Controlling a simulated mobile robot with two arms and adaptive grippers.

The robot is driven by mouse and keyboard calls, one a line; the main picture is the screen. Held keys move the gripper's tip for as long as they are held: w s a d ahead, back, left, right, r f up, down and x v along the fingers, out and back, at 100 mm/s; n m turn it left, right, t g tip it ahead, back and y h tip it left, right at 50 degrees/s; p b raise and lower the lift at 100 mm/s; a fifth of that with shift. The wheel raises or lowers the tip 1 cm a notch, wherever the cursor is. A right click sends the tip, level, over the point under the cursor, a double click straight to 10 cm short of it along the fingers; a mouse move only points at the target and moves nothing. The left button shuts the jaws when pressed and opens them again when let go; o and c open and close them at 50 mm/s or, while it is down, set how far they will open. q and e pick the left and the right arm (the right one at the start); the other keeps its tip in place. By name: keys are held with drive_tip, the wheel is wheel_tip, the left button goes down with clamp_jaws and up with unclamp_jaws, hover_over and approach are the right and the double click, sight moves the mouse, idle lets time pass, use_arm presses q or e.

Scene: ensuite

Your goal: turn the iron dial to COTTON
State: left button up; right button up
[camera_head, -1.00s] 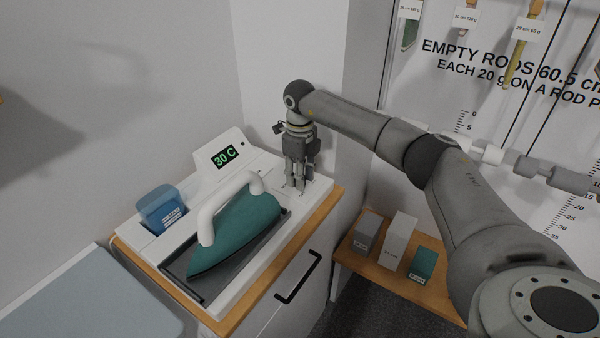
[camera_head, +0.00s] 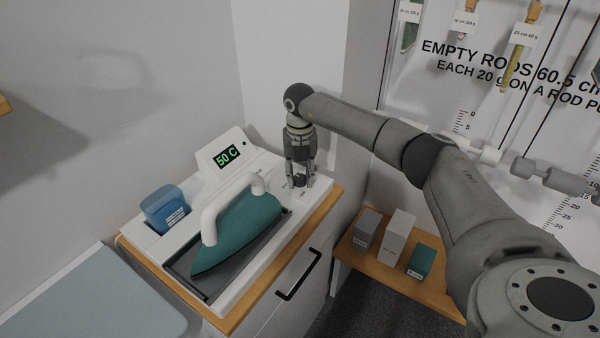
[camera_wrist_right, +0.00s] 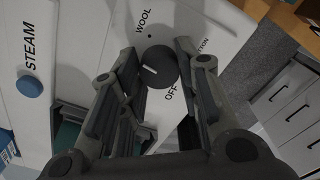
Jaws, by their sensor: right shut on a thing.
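The teal iron (camera_head: 238,236) with a white handle rests on its dark plate in the white station (camera_head: 322,186). The station's tilted display (camera_head: 227,157) reads 50 C. The black round dial (camera_wrist_right: 158,66) sits on the white panel with a short white mark on its left part. WOOL and OFF labels show around it. A label at the right, partly behind a finger, shows only its end. My right gripper (camera_head: 301,185) points down at the dial. In the right wrist view its fingers (camera_wrist_right: 160,72) are shut on the dial's sides. My left gripper is not in view.
A blue water tank (camera_head: 164,208) stands in the station's left part. A blue STEAM button (camera_wrist_right: 29,87) is on the panel. Several small boxes (camera_head: 398,236) stand on a low wooden shelf (camera_head: 440,287) at the right. A wall is close behind the station.

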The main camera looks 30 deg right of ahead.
drive_tip(key=m+p, duration=0.2)
drive_tip(key=m, duration=0.4)
drive_tip(key=shift+r, duration=0.1)
drive_tip(key=m+p, duration=0.2)
drive_tip(key=m, duration=0.4)
drive_tip(key=shift+w+m, duration=0.15)
drive_tip(key=shift+m, duration=0.25)
drive_tip(key=m+p, duration=0.3)
drive_tip(key=m, duration=0.3)
drive_tip(key=shift+r+p, duration=0.1)
drive_tip(key=shift+p, duration=0.25)
drive_tip(key=m+p, duration=0.2)
drive_tip(key=m, duration=0.1)
drive_tip(key=shift+m, duration=0.4)
drive_tip(key=shift+w+m+p, duration=0.1)
drive_tip(key=shift+m+p, duration=0.75)
drive_tip(key=shift+m, duration=0.75)
drive_tip(key=o, duration=1)
